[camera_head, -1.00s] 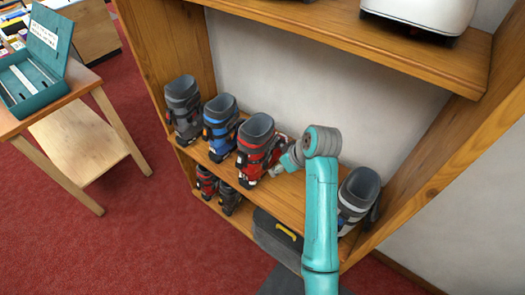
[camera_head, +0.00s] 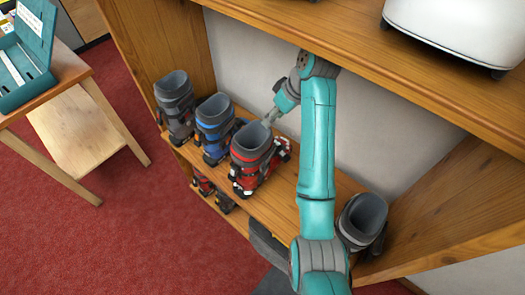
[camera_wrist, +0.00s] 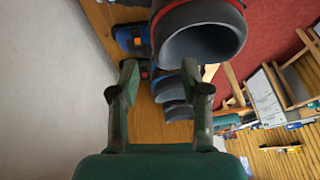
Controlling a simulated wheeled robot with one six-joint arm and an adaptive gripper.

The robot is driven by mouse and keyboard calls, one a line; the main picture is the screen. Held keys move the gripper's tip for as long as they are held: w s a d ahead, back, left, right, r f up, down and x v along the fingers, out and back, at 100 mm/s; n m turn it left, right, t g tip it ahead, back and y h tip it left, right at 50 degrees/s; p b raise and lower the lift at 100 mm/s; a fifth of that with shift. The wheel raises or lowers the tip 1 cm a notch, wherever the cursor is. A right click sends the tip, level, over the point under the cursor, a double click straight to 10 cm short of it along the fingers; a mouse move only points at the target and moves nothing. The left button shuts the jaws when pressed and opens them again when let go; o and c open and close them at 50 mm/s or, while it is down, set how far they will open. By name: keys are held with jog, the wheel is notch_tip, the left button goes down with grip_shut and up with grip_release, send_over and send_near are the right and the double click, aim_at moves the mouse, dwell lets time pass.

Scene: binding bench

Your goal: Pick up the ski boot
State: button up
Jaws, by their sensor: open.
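Several ski boots stand on the wooden shelf: a grey one (camera_head: 175,108), a blue one (camera_head: 213,130), a red one (camera_head: 250,158) and, apart at the right, a grey-and-white one (camera_head: 360,222). My gripper (camera_head: 270,118) is behind the red boot's dark cuff, close to its rim, and looks small there. In the wrist view my gripper (camera_wrist: 160,78) has its two fingers apart with nothing gripped between them. A large grey cuff with a red edge (camera_wrist: 200,38) lies just beyond the fingertips, up and right. Whether a finger touches it I cannot tell.
The upper shelf (camera_head: 400,75) overhangs my arm and bears a white appliance (camera_head: 455,30). More boots (camera_head: 212,190) stand on the lower level. Bare shelf (camera_head: 275,200) lies right of the red boot. A small table (camera_head: 60,75) with a teal box (camera_head: 25,65) stands at left.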

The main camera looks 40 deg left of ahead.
aim_at(264, 133)
jog(key=x, duration=0.5)
jog(key=shift+s, duration=0.1)
jog(key=shift+d+f+x, duration=0.1)
jog(key=shift+d+x, duration=0.05)
jog(key=shift+x, duration=0.75)
jog(key=shift+d+f+x, duration=0.1)
jog(key=shift+d+x, duration=0.05)
jog(key=shift+x, duration=0.7)
jog(key=shift+d+x, duration=0.15)
jog(key=shift+x, duration=0.75)
grip_shut()
jog(key=shift+r, duration=0.1)
